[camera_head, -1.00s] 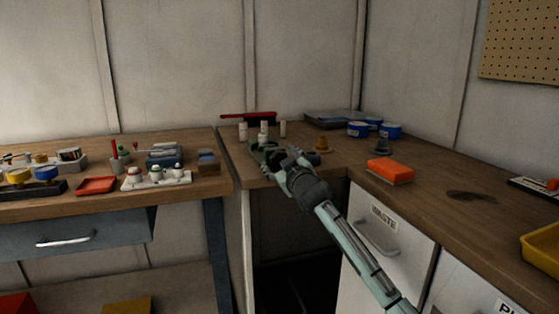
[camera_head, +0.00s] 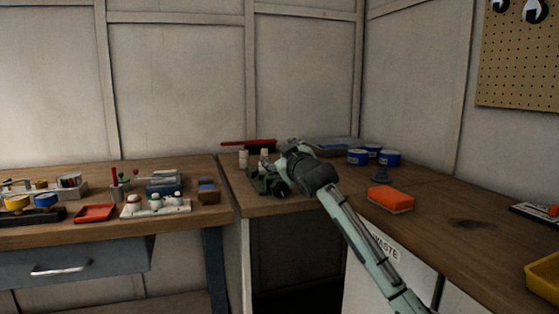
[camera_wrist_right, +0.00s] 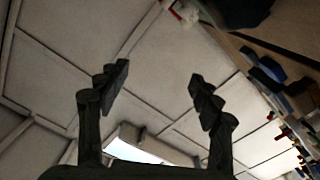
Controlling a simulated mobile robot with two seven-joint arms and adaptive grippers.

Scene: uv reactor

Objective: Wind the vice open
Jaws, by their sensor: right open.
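The green vice (camera_head: 262,180) stands at the front edge of the wooden bench corner in the head view. Its front end looks dark, and the arm's wrist covers part of its right side. I cannot make out its handle or how wide its jaws are. My right gripper (camera_wrist_right: 158,92) is open with nothing between its fingers in the right wrist view. In the head view it is above and just to the right of the vice, apart from it, with the fingers hard to make out. My left gripper is not in view.
White cylinders (camera_head: 243,158) and a red brush (camera_head: 250,144) are behind the vice. A separate workbench on the left holds a red tray (camera_head: 95,212) and small items. Bench right of the sponge is mostly clear.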

